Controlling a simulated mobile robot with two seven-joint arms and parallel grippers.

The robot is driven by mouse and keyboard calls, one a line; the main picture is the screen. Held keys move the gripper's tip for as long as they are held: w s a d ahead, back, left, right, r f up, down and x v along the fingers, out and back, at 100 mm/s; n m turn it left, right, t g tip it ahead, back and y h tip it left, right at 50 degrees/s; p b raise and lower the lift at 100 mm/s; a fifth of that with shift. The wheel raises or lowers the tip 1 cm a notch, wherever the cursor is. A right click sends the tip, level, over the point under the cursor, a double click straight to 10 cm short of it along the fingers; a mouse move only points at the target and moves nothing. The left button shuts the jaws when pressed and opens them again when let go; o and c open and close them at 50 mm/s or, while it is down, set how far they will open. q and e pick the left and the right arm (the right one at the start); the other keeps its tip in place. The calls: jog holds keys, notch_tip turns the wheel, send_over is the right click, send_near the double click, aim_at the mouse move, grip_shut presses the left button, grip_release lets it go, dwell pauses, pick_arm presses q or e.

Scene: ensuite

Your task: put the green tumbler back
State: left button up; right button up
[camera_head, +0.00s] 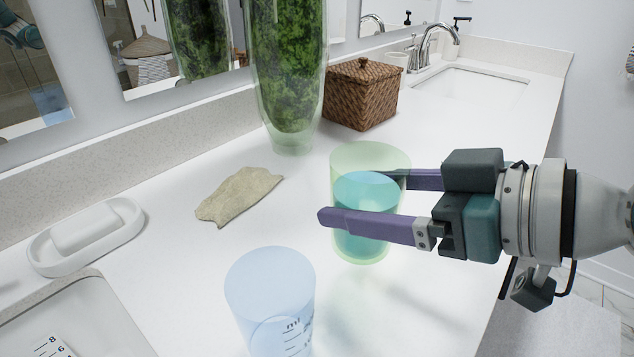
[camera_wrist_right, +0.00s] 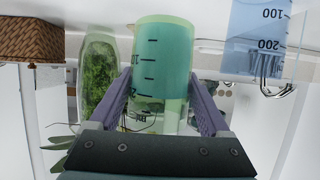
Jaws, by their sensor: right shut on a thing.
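The green tumbler (camera_head: 343,158) is a see-through cup with a blue-green inside, upright over the white counter. My right gripper (camera_head: 365,200) comes in from the right with one finger on either side of it and is shut on it. In the right wrist view the tumbler (camera_wrist_right: 163,70) fills the space between the fingers (camera_wrist_right: 163,100) and shows dark measuring marks. I cannot tell whether its base touches the counter. My left gripper is not in view.
A blue measuring cup (camera_head: 270,290) stands in front of the tumbler. A stone piece (camera_head: 238,195), soap dish (camera_head: 88,237), tall green vase (camera_head: 290,80) and wicker box (camera_head: 362,94) stand behind or left. Sinks lie at the front left (camera_head: 100,310) and far right (camera_head: 480,88).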

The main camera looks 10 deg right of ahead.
aim_at(388, 245)
notch_tip(388, 245, down, 6)
jog(key=shift+r+b, duration=0.15)
jog(key=shift+b, duration=0.9)
jog(key=o, duration=1.2)
jog(key=shift+f, duration=0.2)
jog(key=shift+r, duration=0.1)
